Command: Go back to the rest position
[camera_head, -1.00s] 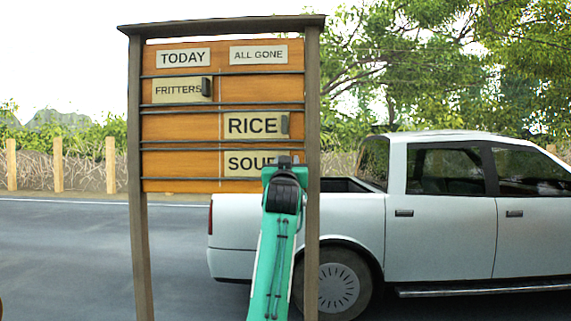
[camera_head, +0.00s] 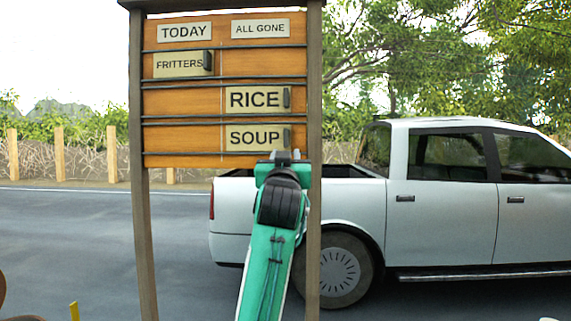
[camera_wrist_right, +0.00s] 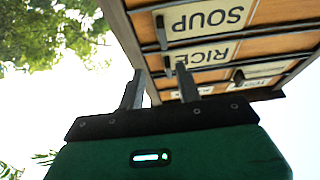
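The wooden menu board (camera_head: 182,131) stands upright in the head view, with columns headed TODAY (camera_head: 184,32) and ALL GONE (camera_head: 261,29). The FRITTERS plate (camera_head: 179,65) is under TODAY in the top row. The RICE plate (camera_head: 254,99) and SOUP plate (camera_head: 253,138) are under ALL GONE in the rows below. My right gripper (camera_head: 284,156) appears just below the SOUP plate's right end. In the right wrist view my right gripper (camera_wrist_right: 160,88) is open and empty, beside the board. SOUP (camera_wrist_right: 205,18) and RICE (camera_wrist_right: 210,54) show upside down there. My left gripper is out of view.
The board's right post (camera_head: 314,220) is close to my right arm. A white pickup truck (camera_head: 440,215) stands behind the board on the road. Part of a brown object and a small yellow piece (camera_head: 75,311) show at the lower left. Open road lies left of the board.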

